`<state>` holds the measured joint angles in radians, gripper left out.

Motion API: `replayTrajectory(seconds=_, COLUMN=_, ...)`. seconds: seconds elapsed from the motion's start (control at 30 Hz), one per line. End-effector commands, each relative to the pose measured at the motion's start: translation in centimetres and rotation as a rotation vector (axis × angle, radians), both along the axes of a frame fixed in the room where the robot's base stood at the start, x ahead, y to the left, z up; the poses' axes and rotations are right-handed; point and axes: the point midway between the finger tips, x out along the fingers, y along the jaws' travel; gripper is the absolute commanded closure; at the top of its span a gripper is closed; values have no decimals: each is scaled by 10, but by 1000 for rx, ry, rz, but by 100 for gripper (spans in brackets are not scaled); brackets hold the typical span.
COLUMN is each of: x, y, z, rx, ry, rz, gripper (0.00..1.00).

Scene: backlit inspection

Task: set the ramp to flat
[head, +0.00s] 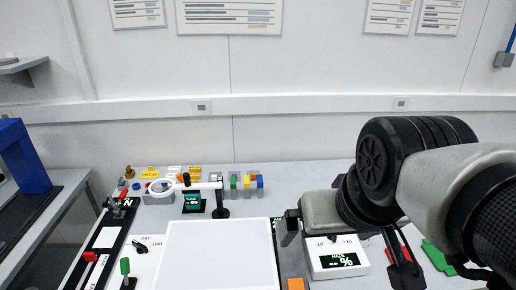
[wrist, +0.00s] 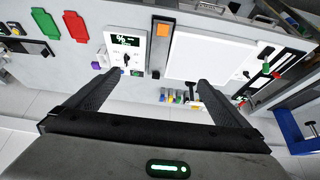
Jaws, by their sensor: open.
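No part is legibly marked as the ramp, so I cannot tell for sure which one it is. A white control box (head: 325,246) with a dark percent display and small -10 and +10 marks stands right of the white panel; it also shows in the wrist view (wrist: 114,40), with a small black knob. At the left board are a green-handled lever (head: 125,267) and a red handle (head: 89,257). Their settings are too small to read. My gripper (wrist: 160,76) is open and empty, its fingers spread wide above the bench. My arm hides part of the bench at right in the head view.
A large white panel (head: 218,262) lies mid-bench. Behind it stand a ring magnifier (head: 162,187) and several coloured blocks (head: 246,182). An orange block (wrist: 163,30) lies between box and panel. Red (wrist: 76,26) and green (wrist: 45,22) pieces lie beyond the box.

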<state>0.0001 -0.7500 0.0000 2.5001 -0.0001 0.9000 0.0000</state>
Motion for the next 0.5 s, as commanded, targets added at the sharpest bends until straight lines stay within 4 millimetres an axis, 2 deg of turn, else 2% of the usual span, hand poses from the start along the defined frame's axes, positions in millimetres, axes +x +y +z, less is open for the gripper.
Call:
replayTrajectory(seconds=0.37, x=0, y=0, z=0, rx=0, ry=0, rz=0, gripper=0)
replayTrajectory(seconds=0.5, x=5, y=0, z=3, rx=0, ry=8, rz=0, gripper=22)
